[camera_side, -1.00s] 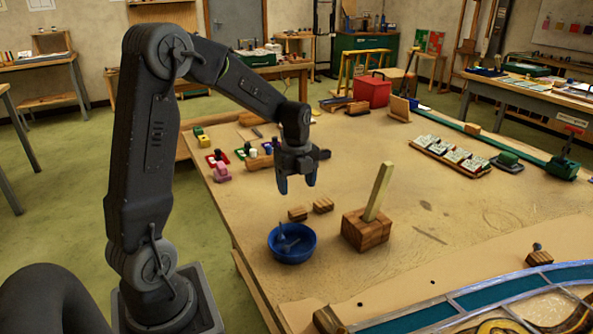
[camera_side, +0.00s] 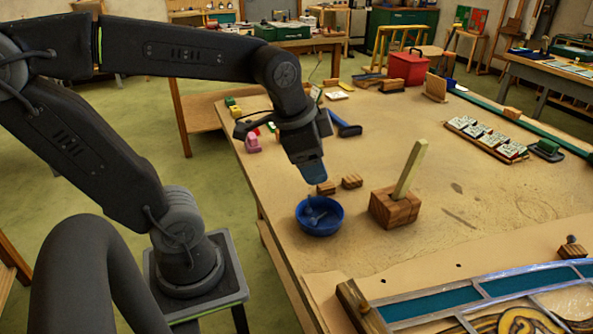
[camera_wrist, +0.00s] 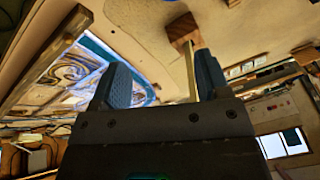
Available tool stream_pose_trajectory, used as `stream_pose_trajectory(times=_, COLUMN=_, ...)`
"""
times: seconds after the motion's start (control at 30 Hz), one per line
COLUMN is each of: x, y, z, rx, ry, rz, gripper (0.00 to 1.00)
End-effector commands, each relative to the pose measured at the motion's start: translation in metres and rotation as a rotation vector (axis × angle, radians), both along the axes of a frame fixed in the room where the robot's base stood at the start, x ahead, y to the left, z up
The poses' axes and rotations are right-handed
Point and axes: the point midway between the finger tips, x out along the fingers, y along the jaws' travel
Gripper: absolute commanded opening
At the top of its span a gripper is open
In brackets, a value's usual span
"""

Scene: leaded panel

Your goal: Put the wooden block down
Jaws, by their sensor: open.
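My gripper (camera_side: 336,156) is open and empty above the table, its blue-grey fingers spread wide. In the wrist view, nothing is held between the fingers of my gripper (camera_wrist: 163,85). Two small wooden blocks, one (camera_side: 326,188) and another (camera_side: 351,181), lie on the table just below the gripper. A larger wooden block (camera_side: 395,210) with a pale upright stick (camera_side: 411,168) leaning in it stands to the right. This larger block also shows beyond the fingers in the wrist view (camera_wrist: 183,28). Which block the task means I cannot tell.
A blue bowl (camera_side: 319,217) stands in front of the small blocks. The leaded panel (camera_side: 500,300) lies at the front right, with a wooden piece (camera_side: 357,305) at its edge. A red box (camera_side: 407,68) and a rack of cards (camera_side: 487,139) stand farther back. The table's middle right is clear.

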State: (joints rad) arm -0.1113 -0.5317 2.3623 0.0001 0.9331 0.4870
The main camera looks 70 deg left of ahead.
Motion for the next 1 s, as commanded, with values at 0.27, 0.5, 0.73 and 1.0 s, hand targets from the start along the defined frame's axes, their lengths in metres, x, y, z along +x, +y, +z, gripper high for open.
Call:
stream_pose_trajectory(times=0.27, x=-0.039, y=-0.026, z=-0.002, rx=-0.177, ry=-0.116, rz=0.296, gripper=0.69)
stream_pose_trajectory(times=0.5, x=-0.043, y=-0.028, z=-0.003, rx=-0.200, ry=-0.123, rz=0.333, gripper=0.69)
stream_pose_trajectory(times=0.73, x=-0.043, y=-0.027, z=-0.003, rx=-0.199, ry=-0.122, rz=0.331, gripper=0.69)
stream_pose_trajectory(times=1.0, x=-0.042, y=-0.027, z=-0.003, rx=-0.198, ry=-0.122, rz=0.332, gripper=0.69)
